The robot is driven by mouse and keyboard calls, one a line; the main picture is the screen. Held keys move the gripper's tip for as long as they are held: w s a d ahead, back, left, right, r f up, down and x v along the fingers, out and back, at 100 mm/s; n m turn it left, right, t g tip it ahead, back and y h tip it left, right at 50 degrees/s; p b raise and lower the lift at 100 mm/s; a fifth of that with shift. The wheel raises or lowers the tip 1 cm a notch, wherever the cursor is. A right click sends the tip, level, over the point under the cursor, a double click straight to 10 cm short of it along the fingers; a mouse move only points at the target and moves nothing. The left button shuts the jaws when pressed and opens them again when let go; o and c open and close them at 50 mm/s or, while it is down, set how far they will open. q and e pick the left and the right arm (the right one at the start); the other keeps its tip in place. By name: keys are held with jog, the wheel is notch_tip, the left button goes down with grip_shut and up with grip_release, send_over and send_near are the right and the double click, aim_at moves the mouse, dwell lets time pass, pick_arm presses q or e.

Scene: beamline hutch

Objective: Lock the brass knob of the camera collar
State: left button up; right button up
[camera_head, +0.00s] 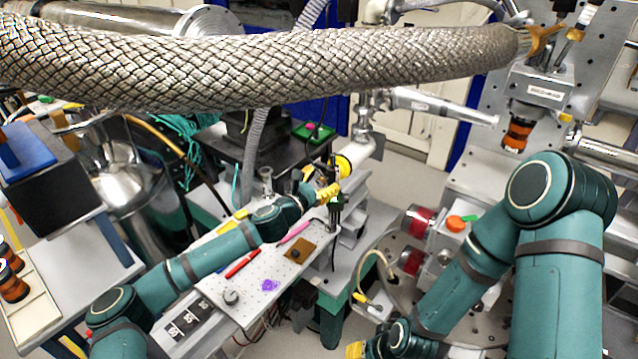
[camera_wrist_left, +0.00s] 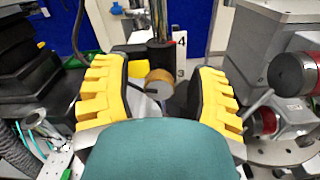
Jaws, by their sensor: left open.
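My left gripper (camera_head: 324,190) reaches in from the left over the bench, to the vertical post (camera_head: 334,212). In the left wrist view its two yellow ribbed fingers (camera_wrist_left: 158,88) stand wide apart and empty. The round brass knob (camera_wrist_left: 159,80) shows in the gap between them, with a thin dark lever across it, touching neither finger. It sits on a dark collar (camera_wrist_left: 158,50) around the upright post. How deep the knob lies between the fingers I cannot tell. In the head view the gripper hides the knob. My right gripper (camera_head: 356,350) is low at the bottom edge, mostly cut off.
A grey perforated board (camera_head: 243,295) with a red pen, a pink pen and a brown plate lies below my left arm. A braided hose (camera_head: 260,68) crosses overhead. Red-ended cylinders (camera_head: 418,220) stand right of the post, on a round plate.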

pick_arm(q)
jog(key=v, duration=1.2)
